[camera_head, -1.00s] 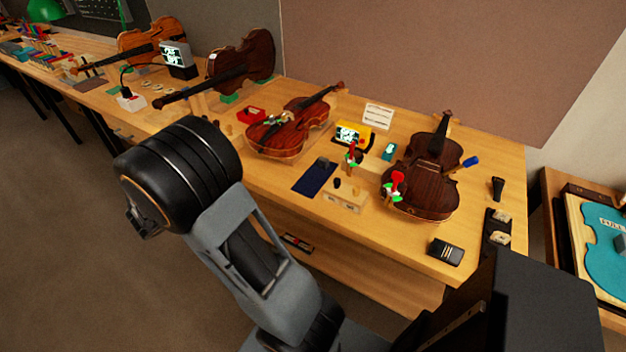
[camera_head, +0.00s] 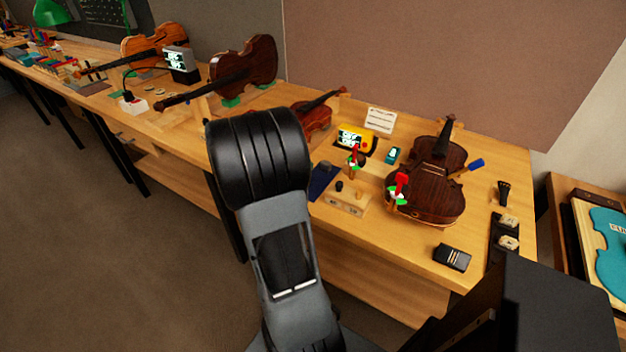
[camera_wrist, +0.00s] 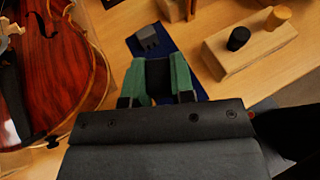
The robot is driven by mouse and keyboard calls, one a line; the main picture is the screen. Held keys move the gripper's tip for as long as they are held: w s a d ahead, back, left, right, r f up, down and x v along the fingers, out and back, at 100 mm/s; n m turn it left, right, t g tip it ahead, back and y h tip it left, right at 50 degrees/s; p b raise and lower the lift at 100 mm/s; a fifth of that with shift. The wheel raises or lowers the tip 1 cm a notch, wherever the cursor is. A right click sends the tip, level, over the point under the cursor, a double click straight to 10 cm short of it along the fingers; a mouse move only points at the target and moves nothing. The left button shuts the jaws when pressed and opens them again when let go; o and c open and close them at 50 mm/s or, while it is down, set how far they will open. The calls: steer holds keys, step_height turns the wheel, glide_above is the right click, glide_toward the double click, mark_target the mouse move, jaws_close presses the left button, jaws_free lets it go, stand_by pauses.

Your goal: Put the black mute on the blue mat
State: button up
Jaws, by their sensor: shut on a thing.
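My gripper (camera_wrist: 158,62) shows in the wrist view with its green-padded fingers closed on the black mute (camera_wrist: 158,80). Only part of the mute shows between the pads. The blue mat (camera_wrist: 174,46) lies on the bench just beyond and beneath the fingertips. A small dark grey piece (camera_wrist: 148,38) rests on the mat near its far end. In the head view the mat (camera_head: 318,184) is partly covered by my arm, and the gripper and mute are hidden behind it.
A wooden block (camera_wrist: 235,60) with a black knob and a tan knob stands right of the mat. A red-brown violin (camera_wrist: 65,60) lies close on the left. Another violin (camera_head: 425,190) lies farther right in the head view.

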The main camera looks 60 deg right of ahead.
steer(key=d+f, duration=0.1)
steer(key=s+d+f, duration=0.1)
steer(key=f, duration=0.1)
steer(key=shift+s+d+f, duration=0.1)
steer(key=shift+d+f, duration=0.15)
steer(key=shift+s+d+f, duration=0.1)
steer(key=shift+d+f, duration=0.05)
steer(key=shift+f, duration=0.8)
steer(key=shift+s+d+f, duration=0.1)
steer(key=shift+f, duration=0.8)
steer(key=shift+b, duration=0.3)
